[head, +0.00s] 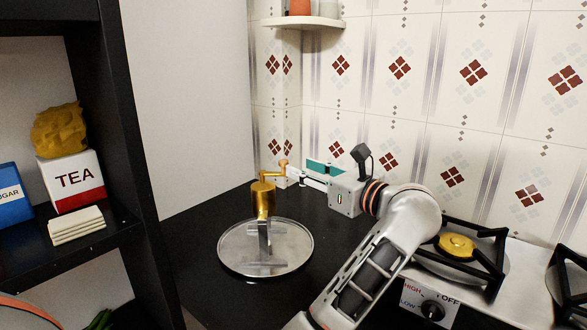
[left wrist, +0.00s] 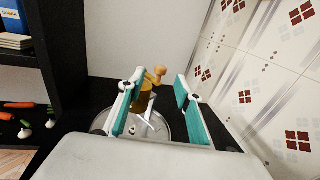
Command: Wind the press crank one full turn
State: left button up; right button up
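The press is a gold cylinder (head: 263,200) on a grey metal stand, upright on a round silver tray (head: 235,262) on the black counter. Its gold crank arm (head: 271,177) points right from the top and ends in an orange-tan knob (head: 283,164). My left gripper (head: 290,174) is level with the crank, its fingertips close by the knob. In the left wrist view my left gripper (left wrist: 161,76) is open, with teal pads apart. The knob (left wrist: 159,70) shows between the fingertips, with no clear contact. The cylinder (left wrist: 146,100) is partly hidden by the left finger. My right gripper is out of view.
A black shelf (head: 100,238) at the left holds a tea box (head: 72,182) and a blue sugar packet (head: 10,195). A stove burner (head: 457,246) and knob (head: 432,310) are at the right. A tiled wall stands behind; a small corner shelf (head: 305,23) is above.

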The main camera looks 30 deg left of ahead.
aim_at(286, 162)
pick_arm(q)
jog(key=shift+m, duration=0.3)
jog(key=shift+x, duration=3.5)
jog(key=shift+w+f, duration=0.15)
grip_shut()
